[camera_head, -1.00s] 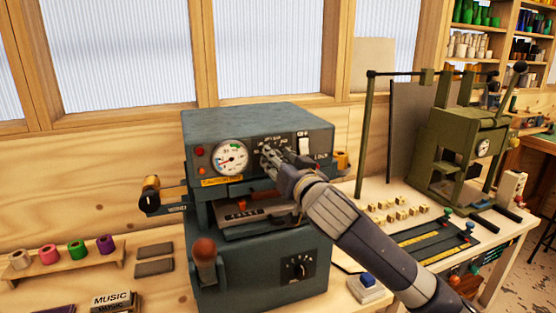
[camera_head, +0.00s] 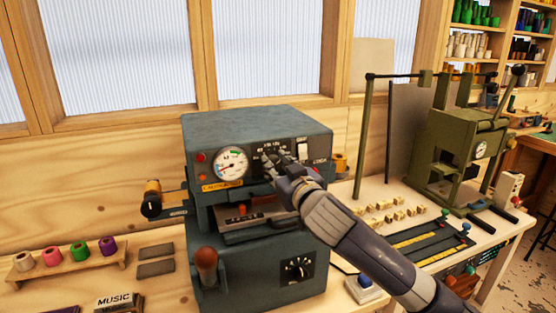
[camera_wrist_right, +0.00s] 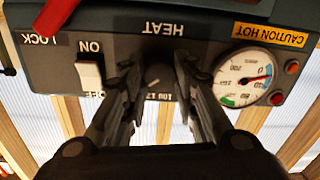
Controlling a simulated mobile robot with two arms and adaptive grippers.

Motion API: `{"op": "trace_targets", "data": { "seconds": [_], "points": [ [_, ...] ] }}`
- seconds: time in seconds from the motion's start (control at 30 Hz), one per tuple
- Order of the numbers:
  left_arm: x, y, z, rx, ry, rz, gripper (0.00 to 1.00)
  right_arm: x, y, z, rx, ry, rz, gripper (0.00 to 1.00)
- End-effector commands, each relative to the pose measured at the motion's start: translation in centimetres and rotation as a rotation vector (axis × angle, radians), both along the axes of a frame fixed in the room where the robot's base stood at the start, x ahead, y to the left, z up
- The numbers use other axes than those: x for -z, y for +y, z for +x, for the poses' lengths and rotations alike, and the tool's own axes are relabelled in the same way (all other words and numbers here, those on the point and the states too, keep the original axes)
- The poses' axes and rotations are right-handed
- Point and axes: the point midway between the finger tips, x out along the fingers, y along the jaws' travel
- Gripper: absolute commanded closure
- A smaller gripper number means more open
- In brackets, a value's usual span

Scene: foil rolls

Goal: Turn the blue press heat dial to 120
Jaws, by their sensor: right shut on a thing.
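The blue press (camera_head: 255,122) stands on the bench in the middle of the head view. Its heat dial (camera_wrist_right: 155,78) shows in the right wrist view as a dark knob under the upside-down word HEAT. My right gripper (camera_head: 277,158) is at the press's front panel, with its fingers on both sides of the dial, shut on it. The fingers hide most of the dial in the head view and part of its scale in the wrist view. Scale marks near 100 and 12 show, but I cannot read the exact setting. My left gripper is not in view.
A round gauge (camera_head: 231,164) and a white ON/OFF switch (camera_wrist_right: 89,78) flank the dial. A red-brown lever knob (camera_head: 206,260) sticks out below. A green press (camera_head: 455,150) stands at right. Coloured foil rolls (camera_head: 78,251) sit on a rack at left.

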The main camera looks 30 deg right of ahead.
Motion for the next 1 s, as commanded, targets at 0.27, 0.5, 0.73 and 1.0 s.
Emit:
{"op": "trace_targets", "data": {
  "seconds": [0.27,0.5,0.73,1.0],
  "points": [
    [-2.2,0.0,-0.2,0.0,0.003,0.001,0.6,-0.4,0.0,0.0,0.001,0.06,-0.252,0.97],
    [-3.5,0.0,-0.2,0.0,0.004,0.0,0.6,-0.3,0.0,0.0,0.001,0.104,-0.433,0.97],
    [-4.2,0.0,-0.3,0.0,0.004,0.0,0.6,-0.3,0.0,0.0,0.002,0.131,-0.549,0.97],
    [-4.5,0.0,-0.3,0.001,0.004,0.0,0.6,-0.2,0.0,0.0,0.002,0.143,-0.609,0.97]
  ]
}}
